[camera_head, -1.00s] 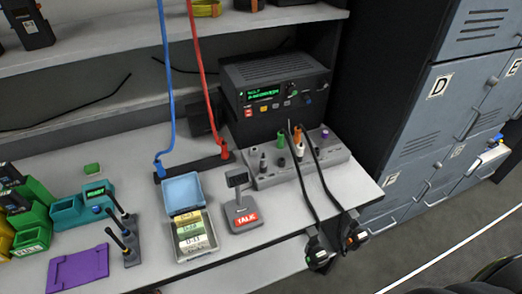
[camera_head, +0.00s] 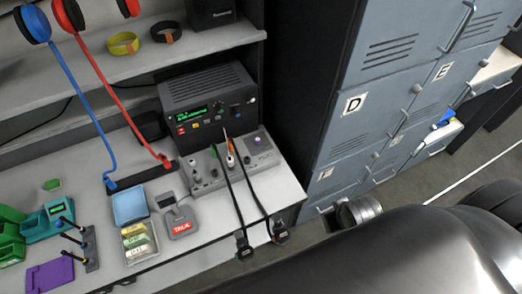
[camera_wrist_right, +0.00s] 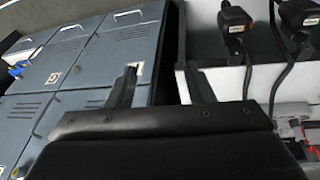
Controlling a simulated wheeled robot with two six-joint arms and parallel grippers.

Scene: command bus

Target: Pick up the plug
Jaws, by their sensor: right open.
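Two black plug-like connectors on black cables hang over the desk's front edge in the head view, a left one (camera_head: 244,247) and a right one (camera_head: 280,231). Their cables run back to a grey socket strip (camera_head: 205,182), where small white and orange plugs stand upright. In the right wrist view the two connectors show upper right (camera_wrist_right: 236,18) and (camera_wrist_right: 296,12). My right gripper (camera_wrist_right: 160,86) is open with nothing between its fingers, apart from both connectors. Its fingers are not visible in the head view, where my dark arm fills the lower right. My left gripper is not in view.
A black radio unit (camera_head: 208,100) stands behind the strip. A TALK stand (camera_head: 180,222) and a card box (camera_head: 138,245) sit left of it. Grey lockers (camera_head: 375,100) stand close on the right. The floor between desk and lockers is narrow.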

